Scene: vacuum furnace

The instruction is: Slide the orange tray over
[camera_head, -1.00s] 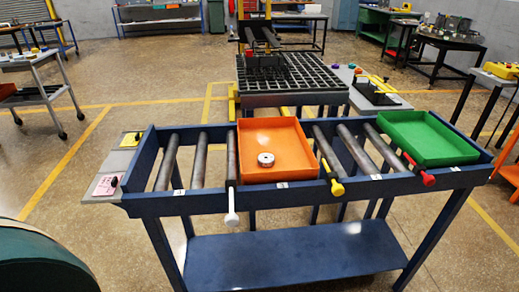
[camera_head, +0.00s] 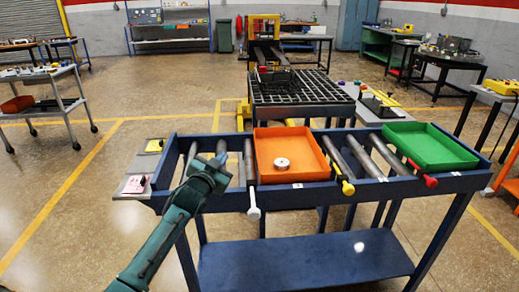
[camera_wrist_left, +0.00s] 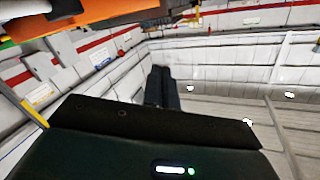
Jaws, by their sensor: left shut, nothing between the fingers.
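The orange tray (camera_head: 310,150) sits on the rollers of a blue roller table (camera_head: 300,197), with a small round silver part (camera_head: 282,164) in it. My left gripper (camera_head: 221,150) is shut and empty over the table's left rollers. It is apart from the tray, to its left. In the left wrist view its two dark fingers (camera_wrist_left: 162,88) are together, and an orange surface (camera_wrist_left: 85,17), apparently the tray, fills the top left. My right gripper is out of view.
A green tray (camera_head: 430,147) is on the table's right end. White (camera_head: 253,205), yellow (camera_head: 347,188) and red (camera_head: 431,182) handles stick out at the front. Bare rollers lie on both sides of the orange tray. A black grid table (camera_head: 300,90) stands behind.

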